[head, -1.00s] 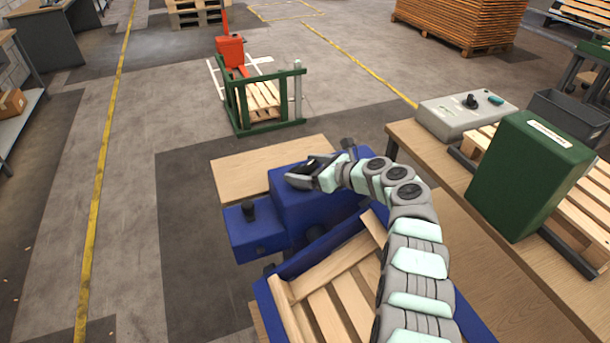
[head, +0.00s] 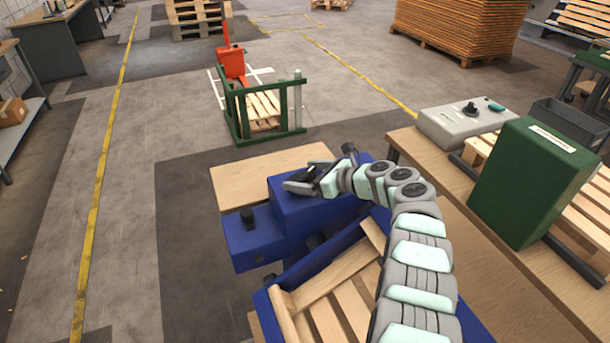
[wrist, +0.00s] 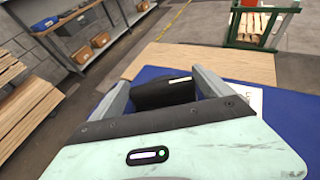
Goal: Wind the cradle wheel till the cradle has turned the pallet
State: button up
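The blue cradle (head: 462,313) holds a wooden pallet (head: 352,300), lying tilted, at the bottom of the head view. My arm covers its right part. Behind it is the blue housing (head: 295,215). My gripper (head: 300,185) is over the top of this housing. In the wrist view its two fingers (wrist: 165,85) stand on either side of a black, rounded handle-like part (wrist: 165,93) and appear to touch it at both ends. I take this part to be on the cradle wheel; the rest of the wheel is hidden.
A black knob (head: 247,215) stands on the housing's left box. A workbench on the right carries a grey control box (head: 465,122) and a green case (head: 530,180). A green frame (head: 268,135) with a pallet stands behind. The floor to the left is clear.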

jog(key=shift+o, duration=0.8)
jog(key=shift+s+d+r+p, duration=0.15)
jog(key=shift+d+r+p, duration=0.25)
jog(key=shift+p, duration=0.15)
jog(key=p+v, duration=0.5)
jog(key=v, duration=0.4)
jog(key=shift+s+d, duration=0.25)
jog(key=shift+s, duration=0.15)
